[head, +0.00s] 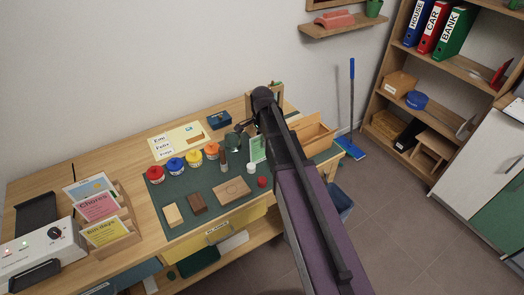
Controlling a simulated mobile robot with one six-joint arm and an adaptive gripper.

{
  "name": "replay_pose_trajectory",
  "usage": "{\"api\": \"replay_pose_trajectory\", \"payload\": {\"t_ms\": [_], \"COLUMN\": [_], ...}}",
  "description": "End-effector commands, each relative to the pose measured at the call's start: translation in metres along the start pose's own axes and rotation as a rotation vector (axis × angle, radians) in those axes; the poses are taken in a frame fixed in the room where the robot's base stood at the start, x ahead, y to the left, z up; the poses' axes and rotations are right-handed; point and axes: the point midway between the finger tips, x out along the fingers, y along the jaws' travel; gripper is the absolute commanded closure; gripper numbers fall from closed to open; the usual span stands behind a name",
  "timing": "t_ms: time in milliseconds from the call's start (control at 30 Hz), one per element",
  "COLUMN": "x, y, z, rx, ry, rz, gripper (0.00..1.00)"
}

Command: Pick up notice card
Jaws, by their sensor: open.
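Several cards could be the notice card, and I cannot tell which it is. A green and white card (258,149) stands upright on the dark green mat, partly hidden behind my arm. A pink "Chores" card (97,206) and a yellow "Bin days" card (104,232) stand in a wooden rack (122,244) at the left, with a picture card (90,187) behind them. My gripper (238,141) is small and dark, over the back of the mat just left of the green and white card. It is open and looks empty; its fingertips are hard to make out.
Paint pots, including a red one (154,174), line the mat's (180,202) back edge. Wooden blocks (232,190) and a red ball (262,182) lie in front. A wooden box (316,135) stands right. A white device (40,250) is at far left.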

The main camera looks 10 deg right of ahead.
Motion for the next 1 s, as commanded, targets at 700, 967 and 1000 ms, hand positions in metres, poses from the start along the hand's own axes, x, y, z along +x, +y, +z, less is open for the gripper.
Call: {"api": "replay_pose_trajectory", "payload": {"t_ms": [700,967,1000], "x": [-0.0002,-0.0002,-0.0002], "y": [0.0,0.0,0.0], "z": [0.0,0.0,0.0], "rx": [0.0,0.0,0.0], "ry": [0.0,0.0,0.0], "rz": [0.0,0.0,0.0], "gripper": [1.0,1.0,1.0]}}
